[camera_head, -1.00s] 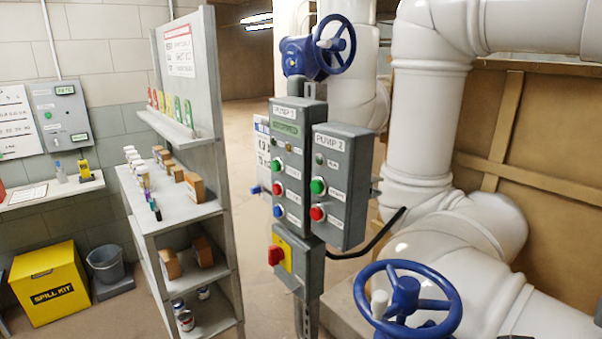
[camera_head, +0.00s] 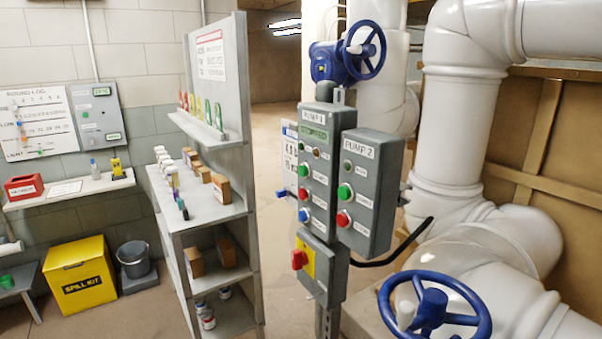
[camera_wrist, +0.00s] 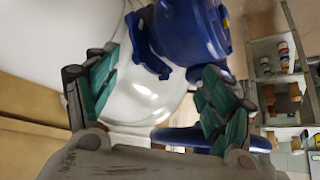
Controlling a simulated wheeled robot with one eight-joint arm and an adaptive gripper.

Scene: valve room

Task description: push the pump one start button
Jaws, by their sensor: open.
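The grey Pump 1 panel (camera_head: 317,120) stands on a post right of centre in the head view. Its lit display (camera_head: 314,134) appears to read STOPPED. Below it on the left side are a green button (camera_head: 303,170), a red button (camera_head: 303,193) and a blue button (camera_head: 303,215). The Pump 2 panel (camera_head: 369,170) is beside it, with its own green button (camera_head: 345,192) and red button (camera_head: 344,219). My gripper (camera_wrist: 160,65) is open and empty in the wrist view, facing a blue valve part and white pipe. The wrist view shows no buttons.
A red rotary switch (camera_head: 299,259) on a yellow plate sits below Pump 1. Blue handwheels stand above (camera_head: 364,50) and in front at lower right (camera_head: 434,308). White pipes (camera_head: 450,130) fill the right. A shelf unit (camera_head: 215,205) stands left, with open floor between.

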